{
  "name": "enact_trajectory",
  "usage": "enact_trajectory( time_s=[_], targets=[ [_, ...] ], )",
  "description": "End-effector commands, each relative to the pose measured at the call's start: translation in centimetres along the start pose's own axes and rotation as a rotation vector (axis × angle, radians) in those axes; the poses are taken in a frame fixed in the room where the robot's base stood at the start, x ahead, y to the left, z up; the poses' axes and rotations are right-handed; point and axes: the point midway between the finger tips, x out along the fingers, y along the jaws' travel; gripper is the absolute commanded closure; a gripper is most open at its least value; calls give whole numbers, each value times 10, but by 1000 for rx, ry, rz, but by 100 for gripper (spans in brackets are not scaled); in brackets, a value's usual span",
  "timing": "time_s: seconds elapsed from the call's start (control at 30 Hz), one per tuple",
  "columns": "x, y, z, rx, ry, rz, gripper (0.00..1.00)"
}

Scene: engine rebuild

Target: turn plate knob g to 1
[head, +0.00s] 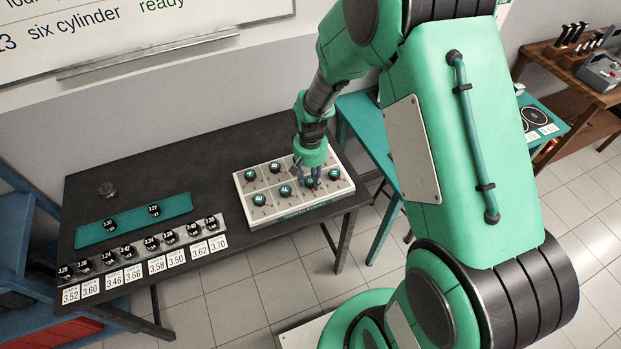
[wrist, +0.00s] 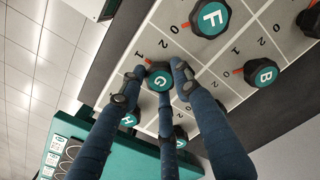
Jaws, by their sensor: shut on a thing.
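Knob G (wrist: 160,79) is a dark round knob with a teal cap, on a pale plate (wrist: 238,98) of numbered cells. Its red pointer mark (wrist: 149,62) is at the knob's upper left in the wrist view, close to a numeral that looks like 1. My gripper (wrist: 158,84) is shut on knob G, its dark fingers around the knob's sides.
Knob F (wrist: 211,17), knob B (wrist: 262,73) and knob H (wrist: 129,119) sit close around my fingers. The plate stands on a dark table (head: 215,150). A teal tray (head: 130,226) and a rack of labelled knobs (head: 140,259) are at the left.

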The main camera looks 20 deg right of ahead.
Motion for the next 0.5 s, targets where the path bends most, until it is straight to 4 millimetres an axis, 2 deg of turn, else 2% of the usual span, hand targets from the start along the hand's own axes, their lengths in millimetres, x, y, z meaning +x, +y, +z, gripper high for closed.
enact_trajectory(
  time_s=[0.37,0.4,0.47,0.5],
  targets=[
    [1,0,2,5,-5,0,94],
    [1,0,2,5,-5,0,62],
    [1,0,2,5,-5,0,50],
    [1,0,2,5,-4,0,49]
  ],
)
